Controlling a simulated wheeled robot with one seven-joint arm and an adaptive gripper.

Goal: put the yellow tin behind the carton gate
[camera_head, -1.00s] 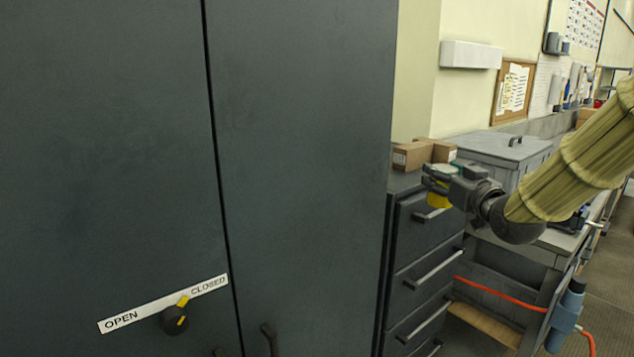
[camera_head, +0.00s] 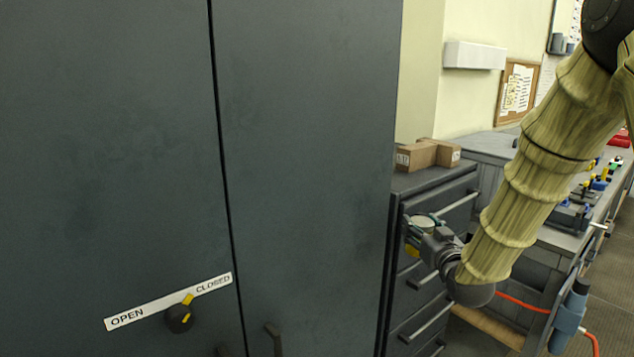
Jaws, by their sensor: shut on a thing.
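My gripper (camera_head: 418,236) is shut on the yellow tin (camera_head: 411,252). A yellow patch of its side shows below the fingers and a pale, green-rimmed round top shows above them. The rest of the tin is hidden by the fingers. The gripper holds it in front of the dark drawer cabinet, below the level of its top. The carton gate appears as brown cartons (camera_head: 416,156) standing close together on the cabinet top, above and behind my gripper. The space behind the cartons is hidden.
The drawer cabinet (camera_head: 432,183) has protruding bar handles close to my gripper. A tall dark cabinet (camera_head: 305,150) with an OPEN/CLOSED knob (camera_head: 178,317) fills the left. A wall stands behind the cartons. The cabinet top in front of the cartons looks clear.

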